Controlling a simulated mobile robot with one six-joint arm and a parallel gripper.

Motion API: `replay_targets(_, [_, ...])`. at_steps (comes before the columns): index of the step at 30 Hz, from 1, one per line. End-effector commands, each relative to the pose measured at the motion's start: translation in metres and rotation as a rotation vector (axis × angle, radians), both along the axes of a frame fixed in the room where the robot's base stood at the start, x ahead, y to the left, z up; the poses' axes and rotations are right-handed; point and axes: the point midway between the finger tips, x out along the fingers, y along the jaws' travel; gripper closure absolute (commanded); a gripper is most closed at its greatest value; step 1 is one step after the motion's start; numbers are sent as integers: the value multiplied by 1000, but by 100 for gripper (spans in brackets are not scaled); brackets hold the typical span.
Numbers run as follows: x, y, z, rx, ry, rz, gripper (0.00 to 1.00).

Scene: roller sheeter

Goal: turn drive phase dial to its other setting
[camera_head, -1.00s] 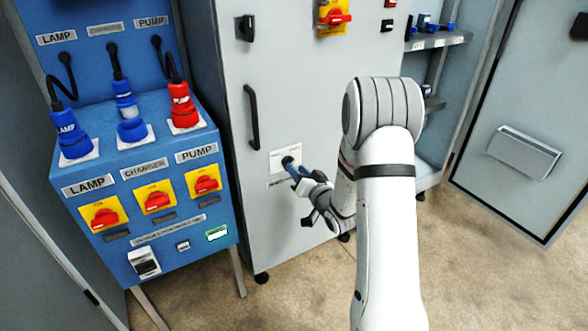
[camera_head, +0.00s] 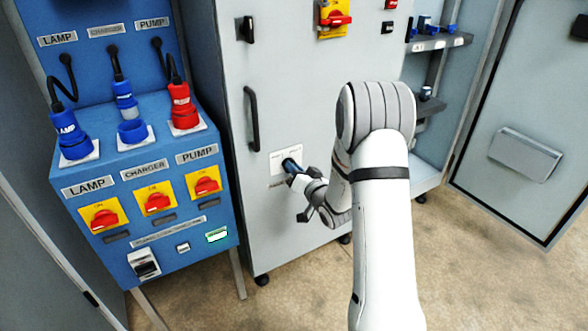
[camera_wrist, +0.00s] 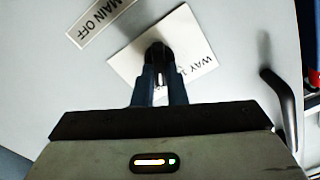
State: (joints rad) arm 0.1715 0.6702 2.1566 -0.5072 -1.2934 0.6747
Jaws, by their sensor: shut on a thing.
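The drive phase dial (camera_wrist: 158,52) is a small black knob on a white plate (camera_wrist: 193,38) on the grey cabinet door. In the wrist view, the two fingers of my gripper (camera_wrist: 159,85) reach up to the dial and are shut on it. The plate's lettering reads partly "WAY 1"; the rest is covered by the dial and fingers. In the head view, my gripper (camera_head: 290,166) is at the white plate (camera_head: 277,160), and the fingers hide most of the dial. The dial's exact pointing direction cannot be told.
A black door handle (camera_head: 252,118) is above and left of the plate. A yellow and red switch (camera_head: 335,18) sits higher up. A blue panel (camera_head: 140,185) with plugs and red switches stands at left. A label reading "MAIN OFF" (camera_wrist: 100,18) is near the plate.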

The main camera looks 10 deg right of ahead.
Motion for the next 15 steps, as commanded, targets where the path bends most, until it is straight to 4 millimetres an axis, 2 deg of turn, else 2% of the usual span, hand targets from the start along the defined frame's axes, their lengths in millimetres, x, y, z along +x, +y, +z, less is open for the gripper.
replay_targets(8, [0,0,-1,-12,-4,1,100])
replay_targets(15, [0,0,-3,-102,-36,0,100])
